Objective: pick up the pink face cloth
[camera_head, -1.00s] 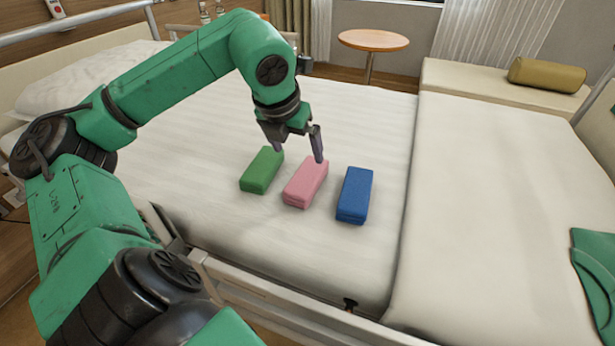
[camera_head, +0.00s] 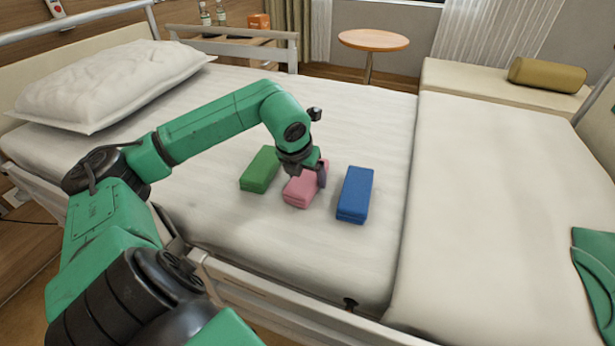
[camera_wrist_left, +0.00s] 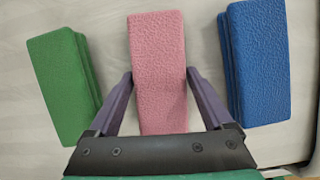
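The pink face cloth (camera_head: 299,194) is a folded block lying on the bed between a green cloth and a blue cloth. My left gripper (camera_head: 308,178) is down over it, hiding part of it in the head view. In the left wrist view, the pink cloth (camera_wrist_left: 158,70) lies between the two fingers of the left gripper (camera_wrist_left: 159,78). The fingers are spread, one on each side of the cloth, with narrow gaps near the tips; I cannot tell whether they touch it. My right gripper is not seen.
The green cloth (camera_head: 260,170) lies to the left and the blue cloth (camera_head: 355,195) to the right, both close by. A white pillow (camera_head: 105,78) is at the bed's head. A bed rail (camera_head: 290,300) runs along the near side. The mattress around the cloths is clear.

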